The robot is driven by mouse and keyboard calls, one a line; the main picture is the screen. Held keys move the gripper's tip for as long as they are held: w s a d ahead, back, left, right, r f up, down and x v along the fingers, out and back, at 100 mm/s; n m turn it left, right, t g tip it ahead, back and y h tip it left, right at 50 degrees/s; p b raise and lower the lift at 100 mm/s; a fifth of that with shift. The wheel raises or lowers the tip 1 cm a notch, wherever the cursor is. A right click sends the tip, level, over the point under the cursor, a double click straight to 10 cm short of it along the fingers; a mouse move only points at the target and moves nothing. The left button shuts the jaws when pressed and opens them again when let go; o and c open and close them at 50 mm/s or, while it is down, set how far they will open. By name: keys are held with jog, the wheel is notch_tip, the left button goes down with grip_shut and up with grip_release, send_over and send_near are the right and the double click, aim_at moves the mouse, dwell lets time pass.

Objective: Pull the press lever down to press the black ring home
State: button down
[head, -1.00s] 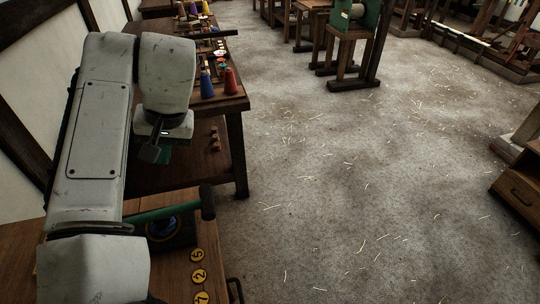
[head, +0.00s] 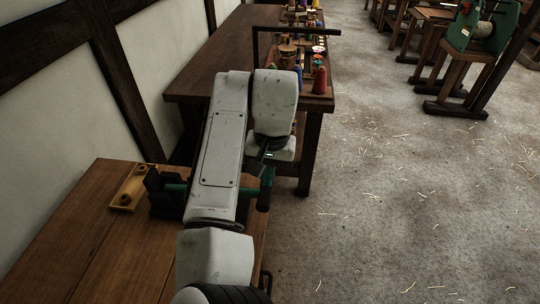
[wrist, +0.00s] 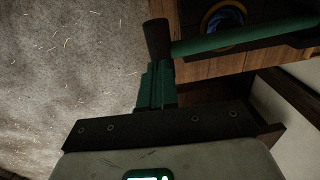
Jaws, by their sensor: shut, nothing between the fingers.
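The press lever is a green bar with a dark grip at its free end. In the wrist view, the bar (wrist: 240,39) runs nearly level, slightly raised to the right, and its grip (wrist: 158,38) is just beyond my fingertips. My gripper (wrist: 155,80) is shut and empty, close to the grip; I cannot tell whether they touch. In the head view, my arm hides the middle of the lever, and the dark press body (head: 163,193) stands on the bench at left. A round blue piece with a yellow edge (wrist: 226,16) shows past the bar. I cannot make out the black ring.
The press stands on a wooden bench (head: 95,225) beside a white wall. Behind is a table (head: 215,65) with coloured spools, including a red one (head: 320,80). Open floor (head: 400,190) lies to the right.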

jog(key=shift+a+f, duration=0.15)
jog(key=shift+f, duration=1.25)
